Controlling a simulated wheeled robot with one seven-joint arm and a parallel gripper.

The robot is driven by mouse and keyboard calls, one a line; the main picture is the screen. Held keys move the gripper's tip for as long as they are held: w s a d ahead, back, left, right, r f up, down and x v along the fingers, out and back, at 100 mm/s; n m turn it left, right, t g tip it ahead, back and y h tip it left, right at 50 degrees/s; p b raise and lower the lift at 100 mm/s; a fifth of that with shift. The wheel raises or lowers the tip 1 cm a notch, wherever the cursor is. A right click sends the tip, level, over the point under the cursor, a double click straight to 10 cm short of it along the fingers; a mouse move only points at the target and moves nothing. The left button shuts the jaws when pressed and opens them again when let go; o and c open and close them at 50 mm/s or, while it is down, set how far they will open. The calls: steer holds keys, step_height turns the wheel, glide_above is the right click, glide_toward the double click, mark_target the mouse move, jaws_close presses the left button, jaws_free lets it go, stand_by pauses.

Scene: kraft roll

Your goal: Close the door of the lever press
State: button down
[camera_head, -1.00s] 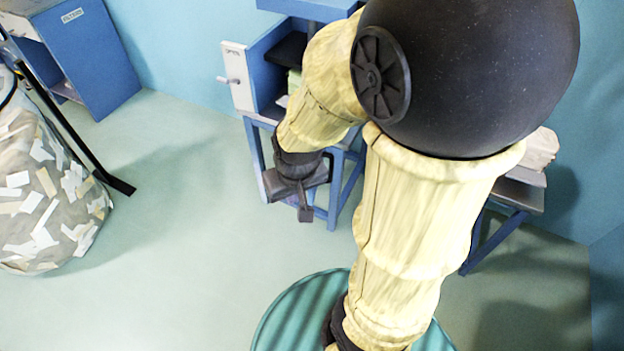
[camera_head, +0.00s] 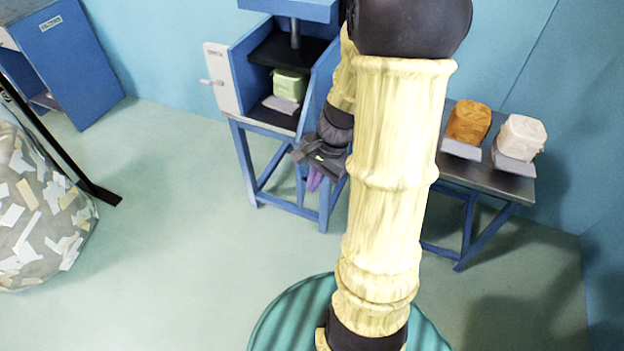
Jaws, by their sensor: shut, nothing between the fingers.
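The lever press (camera_head: 315,92) is a blue cabinet on a blue stand, with a dark plate and a metal rod inside its upper part. Its white door (camera_head: 222,82) stands open at the left side, with a pale handle (camera_head: 208,82) pointing left. Inside, a pale green block (camera_head: 290,85) sits on a grey base. My gripper (camera_head: 315,180) hangs in front of the right side of the press stand, apart from the door. It is shut and empty. My arm hides the area right of the press.
A dark-topped table (camera_head: 490,180) at right carries an orange block (camera_head: 468,122) and a whitish block (camera_head: 521,137). A blue cabinet (camera_head: 75,65) stands at upper left. A large paper-flecked sack (camera_head: 45,215) and black bar are at left. The floor between is clear.

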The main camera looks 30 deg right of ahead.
steer(key=w+d+f+m+t+y+b, duration=0.1)
steer(key=d+f+m+t+y, duration=0.1)
steer(key=d+m, duration=0.4)
steer(key=w+d+f+m+t+y+b, duration=0.1)
steer(key=d+f+m+t+y, duration=0.1)
steer(key=d+m, duration=0.4)
steer(key=shift+w+d+t, duration=0.3)
steer(key=shift+d, duration=0.4)
steer(key=shift+f, duration=0.1)
glide_toward(302, 182)
step_height(302, 182, down, 3)
steer(key=a, duration=0.1)
steer(key=w, duration=0.1)
steer(key=a, duration=0.1)
steer(key=shift+w+a+f, duration=0.25)
steer(key=shift+a+f, duration=0.05)
steer(key=shift+a, duration=0.1)
steer(key=shift+w+a, duration=0.3)
steer(key=shift+a, duration=0.05)
steer(key=shift+w+a+f+m, duration=0.1)
steer(key=shift+m, duration=0.2)
